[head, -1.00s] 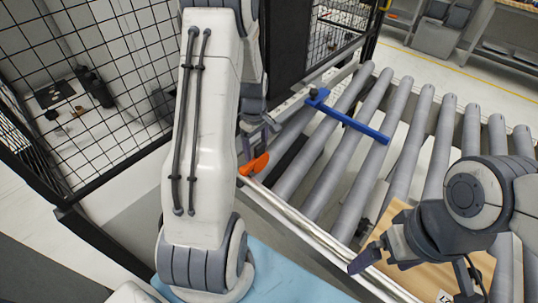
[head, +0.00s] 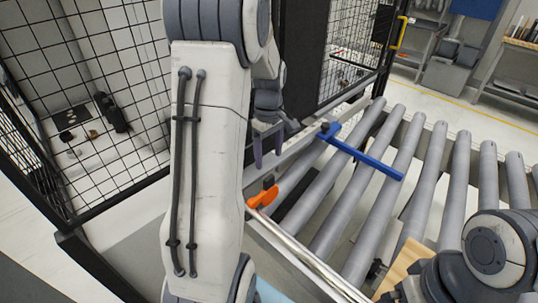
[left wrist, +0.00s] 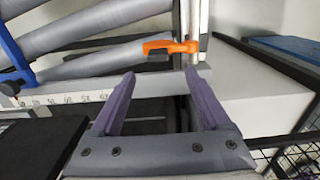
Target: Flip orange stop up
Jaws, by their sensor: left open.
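The orange stop (head: 262,197) is at the near end of the metal rail along the conveyor's left side. It has a dark piece by its upper end. In the left wrist view the orange stop (left wrist: 168,46) sticks out sideways to the left from the rail, beyond the fingertips. My left gripper (head: 267,150) is open and empty, above and apart from the stop in the head view. Its two purple fingers (left wrist: 160,88) are spread in the wrist view. My right arm shows at the lower right, with its fingers outside the picture.
A blue stop bar (head: 365,158) lies across the grey rollers (head: 400,195). A black mesh fence (head: 95,100) stands at the left. A wooden board (head: 405,265) lies on the rollers beside my right arm.

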